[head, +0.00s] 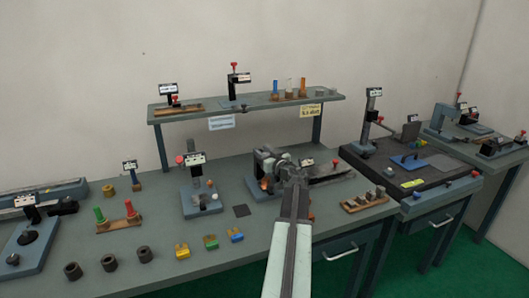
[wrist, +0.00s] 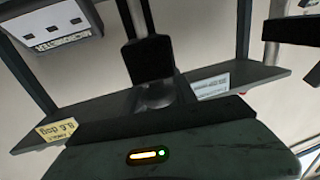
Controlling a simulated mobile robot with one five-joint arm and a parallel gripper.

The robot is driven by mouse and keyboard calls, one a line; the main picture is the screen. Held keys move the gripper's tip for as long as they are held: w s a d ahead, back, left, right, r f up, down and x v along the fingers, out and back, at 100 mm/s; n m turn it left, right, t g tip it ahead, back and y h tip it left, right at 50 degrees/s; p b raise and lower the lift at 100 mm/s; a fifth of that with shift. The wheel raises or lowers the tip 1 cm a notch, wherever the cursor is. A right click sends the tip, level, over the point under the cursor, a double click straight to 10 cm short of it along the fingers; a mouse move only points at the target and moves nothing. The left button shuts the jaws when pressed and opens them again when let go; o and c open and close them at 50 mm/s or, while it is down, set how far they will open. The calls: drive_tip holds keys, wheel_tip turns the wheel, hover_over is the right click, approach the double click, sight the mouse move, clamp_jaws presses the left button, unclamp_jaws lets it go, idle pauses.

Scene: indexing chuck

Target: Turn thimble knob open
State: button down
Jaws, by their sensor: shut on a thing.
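The micrometer (head: 265,166) stands on a blue-grey base on the main bench, in the middle of the head view. My gripper (head: 289,166) is at its right side, in front of part of it. In the wrist view a grey rounded piece, seemingly the thimble knob (wrist: 156,95), sits between the dark fingers of my gripper (wrist: 155,85), which is shut on it. The knob is mostly hidden by the fingers, and its turn angle cannot be read. A white micrometer sign (wrist: 52,24) shows upside down at the upper left of the wrist view.
A raised shelf (head: 190,112) with small fixtures stands behind. A wooden block with grey pegs (head: 365,201) is to the right, and a stand fixture (head: 200,190) to the left. Coloured clips (head: 210,241) and dark rings (head: 109,262) lie near the front left edge.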

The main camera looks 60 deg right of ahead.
drive_tip(key=n+t+y, duration=0.1)
drive_tip(key=n+y, duration=0.2)
drive_tip(key=y, duration=0.2)
drive_tip(key=shift+w+a+n+t+y, duration=0.15)
drive_tip(key=shift+n+t+y, duration=0.15)
drive_tip(key=shift+n+t, duration=0.1)
drive_tip(key=n+y, duration=0.1)
drive_tip(key=y, duration=0.2)
drive_tip(key=a+n+y, duration=0.1)
drive_tip(key=n+y, duration=0.1)
drive_tip(key=shift+n+y, duration=0.3)
drive_tip(key=shift+y, duration=0.1)
drive_tip(key=shift+s+a+n+g+y, duration=0.1)
drive_tip(key=shift+a+n+g+y, duration=0.35)
drive_tip(key=shift+n+y, duration=0.65)
drive_tip(key=shift+s+a+n+g+y, duration=0.1)
drive_tip(key=shift+n+g+y, duration=0.6)
drive_tip(key=shift+y, duration=0.75)
drive_tip(key=shift+a+n+g+y, duration=0.3)
drive_tip(key=shift+n+g+y, duration=0.25)
drive_tip(key=shift+n+y, duration=0.55)
drive_tip(key=shift+a+y, duration=0.1)
drive_tip(key=shift+y, duration=0.15)
drive_tip(key=c, duration=1)
unclamp_jaws()
drive_tip(key=shift+c, duration=0.2)
drive_tip(key=shift+s, duration=0.1)
drive_tip(key=v, duration=0.7)
drive_tip(key=shift+s+d, duration=0.15)
drive_tip(key=shift+d, duration=0.15)
